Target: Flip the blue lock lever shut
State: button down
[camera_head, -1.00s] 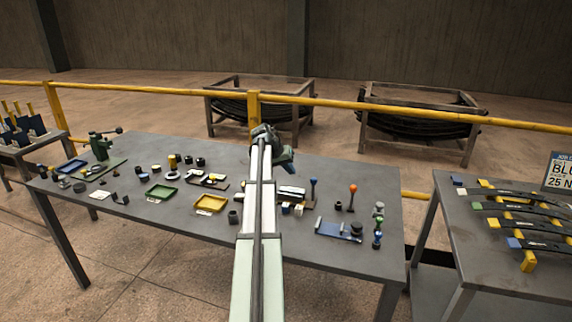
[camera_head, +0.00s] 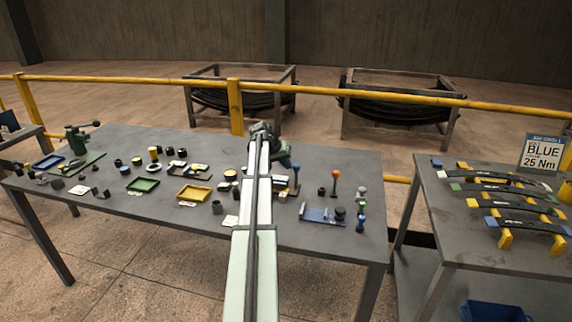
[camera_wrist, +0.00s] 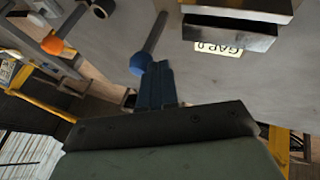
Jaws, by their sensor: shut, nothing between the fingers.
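The blue lock lever (camera_head: 296,170) stands upright at the right part of the grey workbench, a thin rod topped by a blue ball. In the wrist view the blue ball (camera_wrist: 141,64) is close in front of my fingers, with its grey rod running up and right. My gripper (camera_head: 287,164) is just left of the lever in the head view. In the wrist view its dark blue fingers (camera_wrist: 157,82) are shut with nothing between them, right beside the ball. I cannot tell whether they touch it. The lever's base is not clear.
An orange-knobbed lever (camera_head: 336,174) stands to the right, near a blue fixture plate (camera_head: 318,216). A metal block with a "GAP" label (camera_wrist: 219,48) lies near the blue lever. Yellow (camera_head: 193,196) and green trays sit left.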

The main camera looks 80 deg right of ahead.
jog(key=shift+s, duration=0.15)
jog(key=s+f+m+t, duration=0.2)
jog(key=s+t, duration=0.6)
jog(key=s, duration=0.3)
jog(key=shift+s+f, duration=0.25)
jog(key=shift+s, duration=0.1)
jog(key=shift+s+f, duration=0.1)
jog(key=shift+s, duration=0.05)
dwell(0.6)
jog(key=w+v, duration=0.1)
jog(key=v, duration=1.2)
jog(key=shift+d+r, duration=0.25)
jog(key=shift+w, duration=0.1)
